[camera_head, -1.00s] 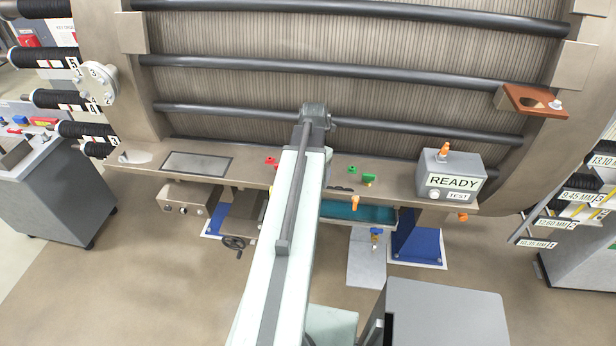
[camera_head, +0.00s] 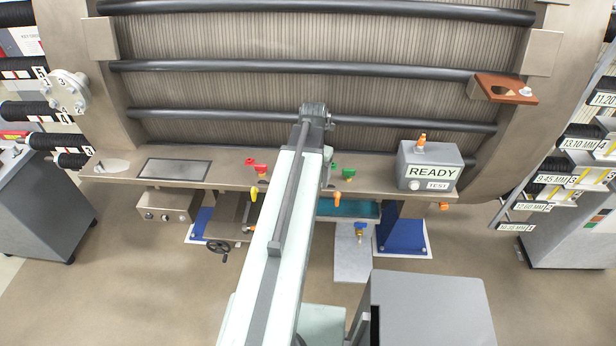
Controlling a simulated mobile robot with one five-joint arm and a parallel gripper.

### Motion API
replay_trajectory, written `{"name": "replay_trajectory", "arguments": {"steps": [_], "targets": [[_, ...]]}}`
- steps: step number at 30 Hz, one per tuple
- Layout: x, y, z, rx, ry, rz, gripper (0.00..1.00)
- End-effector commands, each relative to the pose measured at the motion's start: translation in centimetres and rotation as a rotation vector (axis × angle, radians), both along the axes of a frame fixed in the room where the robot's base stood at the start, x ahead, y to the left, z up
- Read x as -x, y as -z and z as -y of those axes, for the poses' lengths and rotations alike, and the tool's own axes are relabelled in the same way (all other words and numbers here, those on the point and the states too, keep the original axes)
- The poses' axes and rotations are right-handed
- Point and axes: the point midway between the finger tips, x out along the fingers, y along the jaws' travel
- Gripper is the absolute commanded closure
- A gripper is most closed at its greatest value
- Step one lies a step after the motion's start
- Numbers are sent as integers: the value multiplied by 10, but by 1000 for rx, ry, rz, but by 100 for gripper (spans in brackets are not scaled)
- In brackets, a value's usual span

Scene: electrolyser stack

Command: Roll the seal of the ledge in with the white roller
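A long brown ledge (camera_head: 225,182) runs along the foot of the ribbed stack, with a dark-framed grey panel (camera_head: 174,169) set in its left part. A pale patch (camera_head: 112,166) lies near its left end. I cannot make out a seal on it. A white roller cannot be picked out. My pale arm reaches up the middle of the picture to a grey joint at the lower bars and covers part of the ledge. My gripper is not visible; the arm hides whatever lies behind it.
A grey READY box (camera_head: 428,166) stands on the ledge's right part. Red (camera_head: 261,169) and green (camera_head: 348,173) pieces sit near my arm. A red-brown bracket (camera_head: 505,88) juts out at upper right. A grey cabinet (camera_head: 425,310) stands at front right. Racks flank both sides.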

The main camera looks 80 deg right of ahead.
Motion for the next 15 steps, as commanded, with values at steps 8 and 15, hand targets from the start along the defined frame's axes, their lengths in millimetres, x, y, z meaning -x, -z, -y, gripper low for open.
{"name": "replay_trajectory", "arguments": {"steps": [8, 15], "targets": [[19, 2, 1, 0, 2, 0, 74], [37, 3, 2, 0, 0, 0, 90]]}}
